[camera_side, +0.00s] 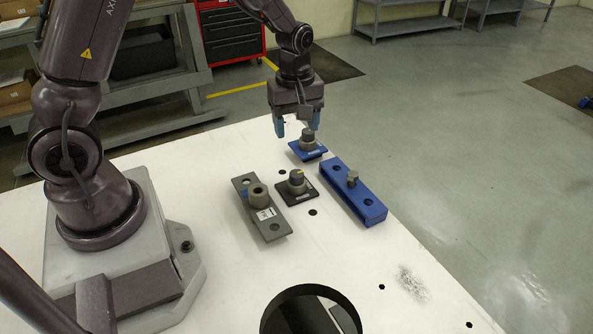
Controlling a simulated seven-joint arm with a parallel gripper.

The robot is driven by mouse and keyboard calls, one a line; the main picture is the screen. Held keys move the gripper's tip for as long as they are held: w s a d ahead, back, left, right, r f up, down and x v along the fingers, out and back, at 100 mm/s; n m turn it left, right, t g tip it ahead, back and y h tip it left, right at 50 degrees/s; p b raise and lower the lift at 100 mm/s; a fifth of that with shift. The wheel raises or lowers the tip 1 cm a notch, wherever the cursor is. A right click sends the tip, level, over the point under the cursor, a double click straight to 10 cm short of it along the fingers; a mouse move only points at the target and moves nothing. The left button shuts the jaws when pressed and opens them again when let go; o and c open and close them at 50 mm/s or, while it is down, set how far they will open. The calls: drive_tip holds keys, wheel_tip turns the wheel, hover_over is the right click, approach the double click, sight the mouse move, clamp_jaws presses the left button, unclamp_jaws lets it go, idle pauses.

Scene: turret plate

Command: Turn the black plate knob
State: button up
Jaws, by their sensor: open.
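My gripper (298,128) points down farther back, above a small blue plate (307,152) with a similar grey knob (307,137). My gripper is open, its blue fingers apart, and holds nothing that I can see. The fingers are near the blue plate's knob; whether they touch it I cannot tell. The black plate's knob is clear of my gripper.
A grey plate with a round boss (259,193) lies left of the black plate. A long blue block (353,191) with a grey peg lies to its right. A large round hole (310,309) opens at the front. The table's right edge is close to the blue block.

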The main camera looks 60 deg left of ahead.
sight(297, 173)
wheel_tip(297, 173, down, 13)
drive_tip(key=shift+r, duration=0.2)
idle(0.3)
drive_tip(key=c, duration=0.9)
